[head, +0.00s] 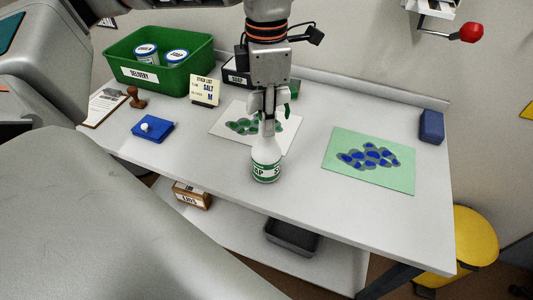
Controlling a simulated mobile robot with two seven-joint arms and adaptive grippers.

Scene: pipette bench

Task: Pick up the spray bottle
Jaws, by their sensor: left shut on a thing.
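The spray bottle (265,158) is white with a green band and dark lettering, and it is upright near the table's front edge in the head view. My left gripper (269,112) comes down from above and is shut on the bottle's upper part. The fingers partly hide the green and white spray head. I cannot tell whether the bottle's base touches the table. My right gripper is not in view.
A printed sheet with green blobs (228,126) lies behind the bottle, and a green sheet with blue blobs (345,171) lies to the right. A green delivery bin (190,82), a stock list card (205,90) and a blue pad (152,128) stand left. A blue block (431,127) is far right.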

